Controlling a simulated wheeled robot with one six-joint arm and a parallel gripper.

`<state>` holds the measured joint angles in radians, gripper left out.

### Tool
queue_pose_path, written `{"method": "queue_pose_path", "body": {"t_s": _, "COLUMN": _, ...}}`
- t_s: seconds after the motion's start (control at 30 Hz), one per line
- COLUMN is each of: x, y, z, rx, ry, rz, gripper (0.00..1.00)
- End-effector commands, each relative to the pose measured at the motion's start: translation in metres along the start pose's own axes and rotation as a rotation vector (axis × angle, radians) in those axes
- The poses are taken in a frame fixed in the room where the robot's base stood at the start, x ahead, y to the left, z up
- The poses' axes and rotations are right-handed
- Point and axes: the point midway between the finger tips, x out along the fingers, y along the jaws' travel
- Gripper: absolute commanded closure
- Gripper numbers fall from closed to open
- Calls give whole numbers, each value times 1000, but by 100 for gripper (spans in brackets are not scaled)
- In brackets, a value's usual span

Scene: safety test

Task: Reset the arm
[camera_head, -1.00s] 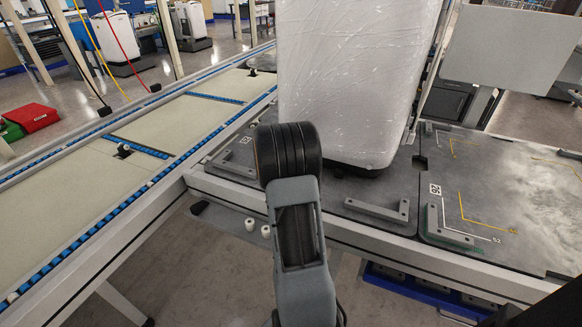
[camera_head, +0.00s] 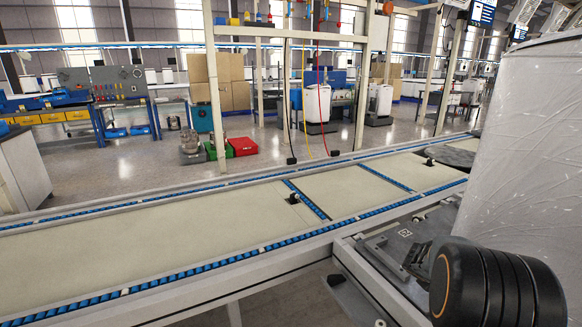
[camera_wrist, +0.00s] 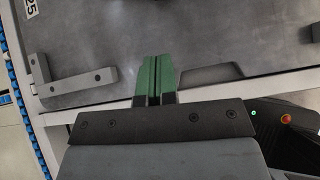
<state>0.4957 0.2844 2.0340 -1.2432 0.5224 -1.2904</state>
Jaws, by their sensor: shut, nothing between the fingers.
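My gripper (camera_wrist: 157,77) shows in the wrist view with its two green fingertips together and nothing between them. It is over the front edge of a grey work plate (camera_wrist: 190,30), apart from the grey L-shaped corner bracket (camera_wrist: 75,85) at the left.
A conveyor (camera_head: 140,245) with blue roller edges runs across the head view. A tall plastic-wrapped white object (camera_head: 535,140) stands at the right, close behind my arm. Red (camera_head: 244,146) and green boxes lie on the floor beyond the conveyor.

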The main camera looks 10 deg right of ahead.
Motion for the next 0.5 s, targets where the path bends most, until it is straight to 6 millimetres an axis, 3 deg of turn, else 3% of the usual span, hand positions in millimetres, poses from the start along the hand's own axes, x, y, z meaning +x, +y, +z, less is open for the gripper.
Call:
{"method": "queue_pose_path", "body": {"t_s": 0.17, "x": -3, "y": -28, "z": -28, "rx": 464, "ry": 76, "rz": -137, "gripper": 100}}
{"method": "queue_pose_path", "body": {"t_s": 0.23, "x": -29, "y": -40, "z": -37, "rx": 737, "ry": 109, "rz": -210, "gripper": 100}}
{"method": "queue_pose_path", "body": {"t_s": 0.27, "x": -45, "y": -42, "z": -40, "rx": 856, "ry": 124, "rz": -240, "gripper": 100}}
{"method": "queue_pose_path", "body": {"t_s": 0.4, "x": -143, "y": -47, "z": -54, "rx": 1384, "ry": 215, "rz": -385, "gripper": 100}}
{"method": "queue_pose_path", "body": {"t_s": 0.5, "x": -214, "y": -46, "z": -64, "rx": 1658, "ry": 302, "rz": -484, "gripper": 100}}
